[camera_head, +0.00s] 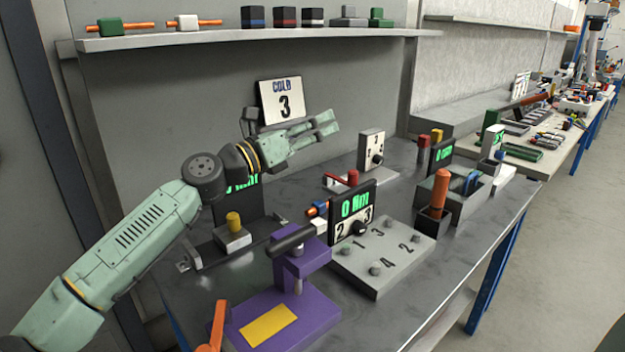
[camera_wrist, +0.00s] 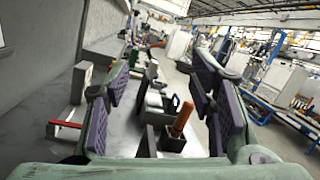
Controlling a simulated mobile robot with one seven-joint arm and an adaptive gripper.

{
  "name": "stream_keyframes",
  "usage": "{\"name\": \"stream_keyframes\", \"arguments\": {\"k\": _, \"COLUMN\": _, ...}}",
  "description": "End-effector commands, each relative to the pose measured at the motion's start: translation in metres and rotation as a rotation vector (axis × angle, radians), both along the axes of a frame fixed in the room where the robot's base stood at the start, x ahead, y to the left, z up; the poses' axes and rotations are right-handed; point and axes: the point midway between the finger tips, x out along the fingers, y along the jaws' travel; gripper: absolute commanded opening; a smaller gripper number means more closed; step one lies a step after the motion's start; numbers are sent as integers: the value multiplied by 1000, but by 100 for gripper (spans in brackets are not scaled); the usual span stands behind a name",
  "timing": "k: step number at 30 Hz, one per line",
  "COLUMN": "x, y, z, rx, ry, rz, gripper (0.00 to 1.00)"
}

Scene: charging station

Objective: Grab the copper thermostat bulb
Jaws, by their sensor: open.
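A copper-orange cylinder (camera_head: 440,188), which looks like the thermostat bulb, stands upright in a small dark square holder (camera_head: 432,222) on the right part of the bench. In the wrist view the bulb (camera_wrist: 182,119) shows beyond and below the fingers, its lower end hidden in the holder (camera_wrist: 172,146). My gripper (camera_head: 329,123) is raised above the back of the bench, left of the bulb and well apart from it. In the wrist view my gripper (camera_wrist: 163,88) has its padded fingers spread, with nothing between them.
A grey bin (camera_head: 465,205) with blue-handled items stands right of the bulb. A numbered grey board (camera_head: 375,282), a "0 Nm" display (camera_head: 355,205) and a purple stand (camera_head: 280,320) fill the bench's front. A shelf (camera_head: 250,40) runs along the wall above.

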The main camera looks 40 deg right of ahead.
Motion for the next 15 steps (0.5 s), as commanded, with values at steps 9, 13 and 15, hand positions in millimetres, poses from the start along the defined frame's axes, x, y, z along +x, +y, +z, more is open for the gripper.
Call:
{"name": "stream_keyframes", "arguments": {"k": 9, "x": 77, "y": -8, "z": -206, "rx": 552, "ry": -285, "rz": 53, "gripper": 50}}
{"name": "stream_keyframes", "arguments": {"k": 13, "x": 86, "y": -4, "z": -222, "rx": 601, "ry": -313, "rz": 55, "gripper": 50}}
{"name": "stream_keyframes", "arguments": {"k": 15, "x": 88, "y": -8, "z": -226, "rx": 608, "ry": -316, "rz": 54, "gripper": 50}}
